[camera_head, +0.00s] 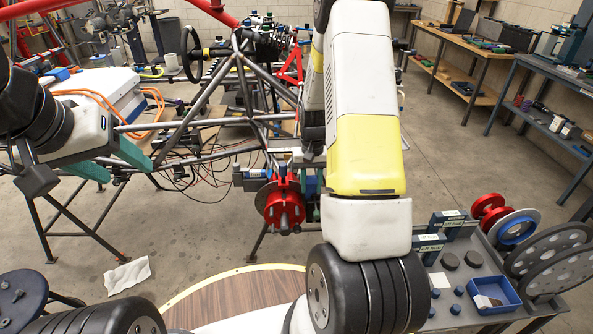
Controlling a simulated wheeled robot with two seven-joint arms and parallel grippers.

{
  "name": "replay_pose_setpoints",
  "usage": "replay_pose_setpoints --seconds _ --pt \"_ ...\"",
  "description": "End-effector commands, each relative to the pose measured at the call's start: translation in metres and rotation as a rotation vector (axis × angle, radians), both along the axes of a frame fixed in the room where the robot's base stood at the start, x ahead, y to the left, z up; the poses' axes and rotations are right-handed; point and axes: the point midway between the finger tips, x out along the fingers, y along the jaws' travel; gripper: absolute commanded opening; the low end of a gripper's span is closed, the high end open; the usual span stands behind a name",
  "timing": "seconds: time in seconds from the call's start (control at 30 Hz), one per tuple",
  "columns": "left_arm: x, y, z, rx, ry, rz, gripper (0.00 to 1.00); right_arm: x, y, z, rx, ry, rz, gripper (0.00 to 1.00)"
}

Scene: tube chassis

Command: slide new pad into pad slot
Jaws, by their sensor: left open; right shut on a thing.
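The red brake part with its hub (285,200) sits at the lower end of the tube chassis (247,85), beside a metal disc. My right gripper (316,204) is just right of it, mostly hidden behind my white and yellow arm. Only a sliver of a green finger shows. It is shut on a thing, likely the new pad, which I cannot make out. The pad slot itself cannot be made out either. My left gripper (110,162) is open and empty at the left, its green fingers wide apart, well away from the brake part.
A grey cart (440,315) at the lower right holds pad boxes (428,243), a blue tray (495,292), dark round pads and several discs (550,262). Loose wires (205,170) hang under the chassis. A white cloth (128,274) lies on the floor. Workbenches (460,45) stand behind.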

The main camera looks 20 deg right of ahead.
Motion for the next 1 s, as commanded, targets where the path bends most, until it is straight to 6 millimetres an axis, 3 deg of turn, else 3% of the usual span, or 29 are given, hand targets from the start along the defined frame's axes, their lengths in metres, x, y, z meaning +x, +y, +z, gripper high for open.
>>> replay_pose_setpoints --seconds 0.27,1.0 --pt "0.000 0.000 0.000 0.000 0.000 0.000 0.56 0.000 0.000 0.013 0.000 -0.001 0.000 0.00" --pt "0.000 0.000 0.000 0.000 0.000 0.000 0.56 0.000 0.000 0.013 0.000 -0.001 0.000 0.00"
